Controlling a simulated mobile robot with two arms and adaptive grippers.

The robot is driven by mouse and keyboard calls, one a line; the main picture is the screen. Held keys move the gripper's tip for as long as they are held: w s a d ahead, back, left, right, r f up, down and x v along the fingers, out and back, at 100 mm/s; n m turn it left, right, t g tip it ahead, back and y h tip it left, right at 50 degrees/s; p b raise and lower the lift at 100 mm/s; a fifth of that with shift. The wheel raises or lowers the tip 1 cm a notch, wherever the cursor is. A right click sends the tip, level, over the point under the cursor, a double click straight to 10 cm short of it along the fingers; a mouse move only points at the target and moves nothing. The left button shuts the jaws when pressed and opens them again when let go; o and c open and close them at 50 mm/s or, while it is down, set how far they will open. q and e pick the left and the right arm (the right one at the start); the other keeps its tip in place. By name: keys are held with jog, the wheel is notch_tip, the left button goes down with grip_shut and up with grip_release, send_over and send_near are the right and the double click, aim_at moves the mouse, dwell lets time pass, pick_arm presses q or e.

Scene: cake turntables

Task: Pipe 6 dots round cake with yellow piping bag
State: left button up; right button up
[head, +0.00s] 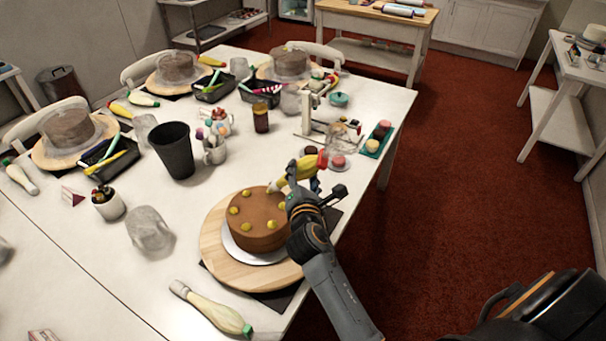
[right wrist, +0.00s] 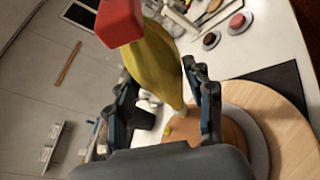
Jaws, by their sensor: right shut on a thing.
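A brown cake (head: 262,240) stands on a white board (head: 232,247) on a round wooden turntable (head: 213,252). Several yellow dots sit round the edge of its top. My right gripper (head: 300,188) is shut on the yellow piping bag (head: 296,172), which has a red end. The bag is tilted, its tip down at the far edge of the cake top; I cannot tell whether it touches. In the right wrist view the bag (right wrist: 158,62) lies between the fingers (right wrist: 155,88), with a yellow dot (right wrist: 168,131) near its tip. My left gripper is not in view.
A cream piping bag with a green end (head: 212,309) lies in front of the turntable. A glass jar (head: 150,230) and a black cup (head: 173,150) stand to the left. A stand (head: 318,125) and a green tray of small cakes (head: 377,139) are behind.

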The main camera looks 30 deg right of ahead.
aim_at(303, 164)
jog(key=shift+r+p, duration=0.3)
dwell(0.8)
jog(key=o, duration=0.5)
jog(key=shift+c, duration=0.3)
jog(key=shift+r+p, duration=1.5)
jog(key=shift+p, duration=0.3)
notch_tip(303, 164, up, 3)
jog(key=p, duration=0.3)
